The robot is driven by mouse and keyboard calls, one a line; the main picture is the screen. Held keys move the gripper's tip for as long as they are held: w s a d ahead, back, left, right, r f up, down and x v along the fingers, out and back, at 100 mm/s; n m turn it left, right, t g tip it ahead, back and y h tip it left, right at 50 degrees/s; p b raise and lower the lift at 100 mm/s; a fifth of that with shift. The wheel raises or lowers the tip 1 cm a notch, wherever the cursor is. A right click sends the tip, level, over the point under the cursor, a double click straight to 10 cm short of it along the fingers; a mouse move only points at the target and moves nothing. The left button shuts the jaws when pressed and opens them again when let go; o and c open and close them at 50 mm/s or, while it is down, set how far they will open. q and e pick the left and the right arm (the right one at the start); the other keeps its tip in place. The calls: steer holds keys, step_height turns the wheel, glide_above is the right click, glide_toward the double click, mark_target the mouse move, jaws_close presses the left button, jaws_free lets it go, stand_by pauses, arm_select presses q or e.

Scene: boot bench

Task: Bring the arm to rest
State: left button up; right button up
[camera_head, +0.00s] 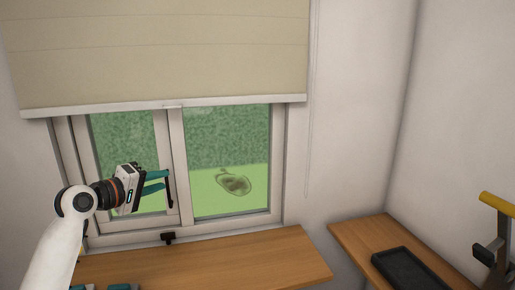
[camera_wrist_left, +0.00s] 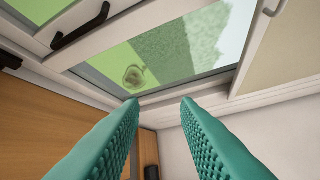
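My left gripper (camera_head: 168,181) is in front of the window in the head view, with its white arm coming in from the lower left. Its teal fingers point to the right. In the left wrist view the two ribbed fingertips (camera_wrist_left: 160,103) stand apart with nothing between them, so it is open and empty.
The window (camera_head: 175,165) has a dark handle (camera_head: 169,187) close to the fingers. A blind (camera_head: 160,50) hangs above it. A wooden bench (camera_head: 230,262) runs below. At right, a black tray (camera_head: 410,270) lies on another wooden surface (camera_head: 358,237) near a yellow-topped stand (camera_head: 497,204).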

arm_select(q)
steer(key=s+d+f+m+g+y, duration=0.1)
steer(key=s+d+f+m+g, duration=0.1)
steer(key=s+f, duration=0.55)
steer(key=s+d+f+m+g+y, duration=0.1)
steer(key=s+d+f+m+g, duration=0.2)
steer(key=f, duration=0.8)
steer(key=s+d+f+m+y, duration=0.1)
steer(key=s+d+f, duration=0.1)
steer(key=s+f, duration=0.6)
steer(key=s+f+m+g+y, duration=0.2)
steer(key=s+f+g, duration=0.15)
steer(key=s, duration=0.85)
steer(key=s+f+m+g+y, duration=0.25)
steer(key=s+f, duration=0.25)
steer(key=s, duration=0.7)
steer(key=s+f+b+x, duration=0.1)
steer(key=s+x, duration=0.2)
steer(key=x, duration=0.9)
steer(key=s+a+b+x, duration=0.1)
steer(key=s+x, duration=0.2)
steer(key=x, duration=1)
steer(key=s+a+f+g+b, duration=0.1)
steer(key=s+a+f, duration=0.2)
steer(key=s+f, duration=1.4)
step_height(320, 180, down, 3)
steer(key=shift+a+r+g, duration=0.1)
steer(key=shift+a+g, duration=0.1)
steer(key=shift+g, duration=0.1)
